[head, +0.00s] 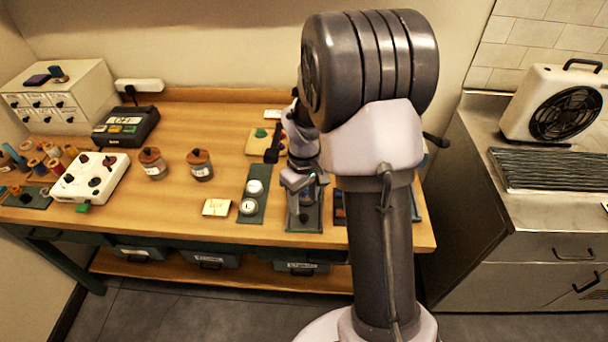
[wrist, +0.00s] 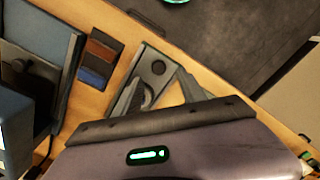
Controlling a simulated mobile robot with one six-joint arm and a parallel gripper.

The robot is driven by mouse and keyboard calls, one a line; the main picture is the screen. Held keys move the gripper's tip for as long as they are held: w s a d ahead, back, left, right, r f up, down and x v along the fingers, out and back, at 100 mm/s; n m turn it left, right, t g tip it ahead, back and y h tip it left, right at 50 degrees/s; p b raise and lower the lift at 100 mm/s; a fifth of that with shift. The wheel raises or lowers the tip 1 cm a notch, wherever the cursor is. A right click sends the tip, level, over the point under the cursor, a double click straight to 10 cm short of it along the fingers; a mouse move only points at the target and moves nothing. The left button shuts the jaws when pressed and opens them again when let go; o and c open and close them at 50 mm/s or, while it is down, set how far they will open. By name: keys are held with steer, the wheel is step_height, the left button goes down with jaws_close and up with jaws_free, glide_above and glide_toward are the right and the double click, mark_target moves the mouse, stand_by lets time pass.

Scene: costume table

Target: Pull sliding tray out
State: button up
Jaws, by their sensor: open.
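A narrow grey tray-like piece (head: 305,219) lies near the table's front edge in the head view. I take it as the sliding tray; its grey end with a round dark knob (wrist: 158,68) shows in the wrist view. My gripper (head: 303,184) is just above this piece and points down. In the wrist view my gripper (wrist: 160,95) is open, its fingers to either side near the knobbed end. I cannot tell whether they touch it. The rear of the tray is hidden by my gripper and arm.
A green strip with two round white-topped pots (head: 254,187) lies left of the tray, with a small card (head: 216,207) beyond it. A strip with brown and blue blocks (wrist: 98,56) lies close on the other side. The wooden table (head: 120,218) has bare room at its left front.

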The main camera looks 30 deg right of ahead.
step_height(320, 180, up, 10)
steer(key=p, duration=0.2)
steer(key=shift+r, duration=0.2)
